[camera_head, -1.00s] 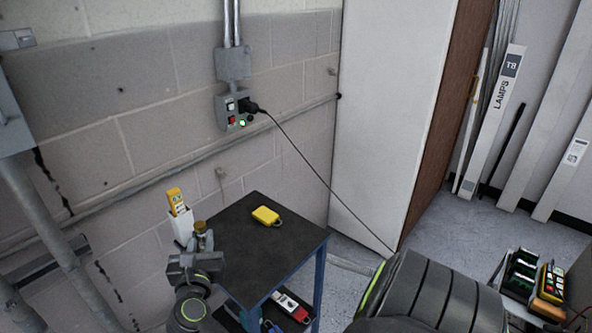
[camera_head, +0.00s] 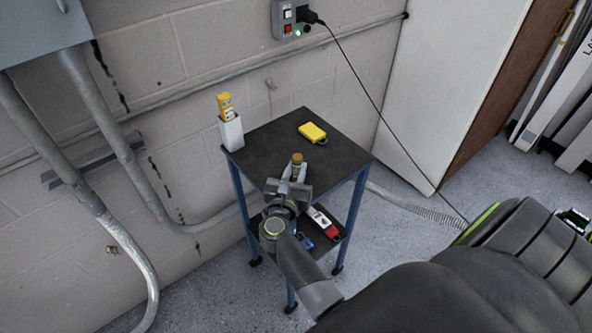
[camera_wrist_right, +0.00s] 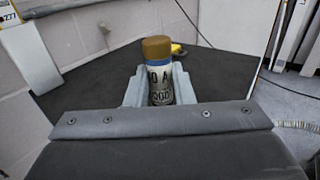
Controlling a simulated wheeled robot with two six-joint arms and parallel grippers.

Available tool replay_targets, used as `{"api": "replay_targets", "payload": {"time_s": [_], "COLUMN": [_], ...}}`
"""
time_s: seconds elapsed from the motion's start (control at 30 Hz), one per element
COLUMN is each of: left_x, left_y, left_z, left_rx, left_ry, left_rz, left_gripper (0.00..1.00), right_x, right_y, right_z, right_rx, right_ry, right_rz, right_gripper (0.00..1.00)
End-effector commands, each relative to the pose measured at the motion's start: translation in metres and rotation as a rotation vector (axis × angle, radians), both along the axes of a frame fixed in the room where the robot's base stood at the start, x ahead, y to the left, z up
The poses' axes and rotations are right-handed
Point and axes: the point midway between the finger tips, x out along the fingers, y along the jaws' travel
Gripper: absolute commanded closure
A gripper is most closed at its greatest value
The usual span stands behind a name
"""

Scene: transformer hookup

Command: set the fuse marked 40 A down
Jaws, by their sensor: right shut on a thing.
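A fuse (camera_wrist_right: 159,79) with a brass-brown cap, a blue band and a pale body shows in the right wrist view; its printing is partly hidden and ends in "0 A". My right gripper (camera_wrist_right: 160,88) is shut on the fuse and holds it upright. In the head view the fuse's cap (camera_head: 297,158) stands up from my right gripper (camera_head: 295,172), at the near edge of the dark cart top (camera_head: 262,150). I cannot tell whether the fuse touches the cart. My left gripper is not in view.
A yellow padlock-like tag (camera_head: 312,131) lies on the cart top. A white holder (camera_head: 231,131) with a yellow tester (camera_head: 225,105) is at its left corner. The lower shelf holds a red-and-white item (camera_head: 322,222) and a blue padlock (camera_head: 304,241). The cart top's middle is clear.

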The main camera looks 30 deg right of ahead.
Motion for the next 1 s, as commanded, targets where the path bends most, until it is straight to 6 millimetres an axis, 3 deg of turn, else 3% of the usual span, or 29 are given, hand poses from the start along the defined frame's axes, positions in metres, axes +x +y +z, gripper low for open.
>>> {"api": "replay_targets", "payload": {"time_s": [0.33,0.37,0.5,1.0], "left_x": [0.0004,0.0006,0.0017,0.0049], "left_y": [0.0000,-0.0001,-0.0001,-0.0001], "left_z": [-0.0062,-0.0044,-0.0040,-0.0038], "left_rx": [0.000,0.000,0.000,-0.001], "left_ry": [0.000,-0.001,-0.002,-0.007], "left_rz": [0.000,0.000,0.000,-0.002], "left_gripper": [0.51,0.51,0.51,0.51], "right_x": [0.0002,0.0001,0.0001,0.0019], "right_y": [0.0001,0.0001,0.0001,0.0044], "right_z": [-0.0049,-0.0033,-0.0029,-0.0013], "right_rx": [-0.001,0.000,0.000,0.001], "right_ry": [-0.001,0.000,0.000,0.000], "right_rz": [0.000,0.000,0.000,0.001], "right_gripper": [1.00,0.75,0.57,0.57]}}
